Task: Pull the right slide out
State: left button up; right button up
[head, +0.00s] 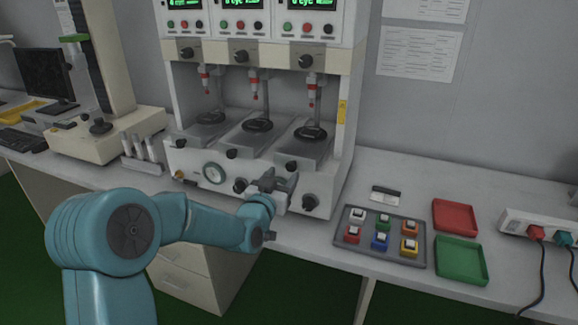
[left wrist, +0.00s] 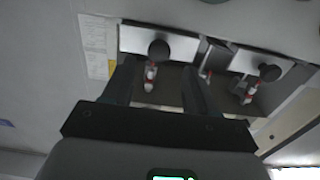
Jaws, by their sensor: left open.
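The right slide (head: 303,146) is a grey plate in the rightmost bay of the white test machine (head: 342,160). It carries a round black piece (head: 310,132), and a black knob (head: 291,166) shows at its front. My left gripper (head: 280,182) is just in front of and below that knob; contact cannot be made out. In the left wrist view its fingers (left wrist: 158,85) are spread apart. A red-and-white plunger (left wrist: 150,74) and a black knob (left wrist: 159,49) on a silver plate show between and beyond them. My right gripper is out of view.
The middle slide (head: 245,137) and left slide (head: 205,128) are beside it, with plungers hanging above. A grey tray of coloured switches (head: 380,235), a red tray (head: 455,216) and a green tray (head: 460,258) lie at right. A pressure gauge (head: 214,173) sits on the machine front.

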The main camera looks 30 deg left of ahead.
aim_at(290, 167)
pick_arm(q)
jog(key=x, duration=0.5)
jog(key=shift+d+p, duration=0.15)
jog(key=shift+p, duration=0.15)
grip_shut()
jog(key=shift+f, duration=0.1)
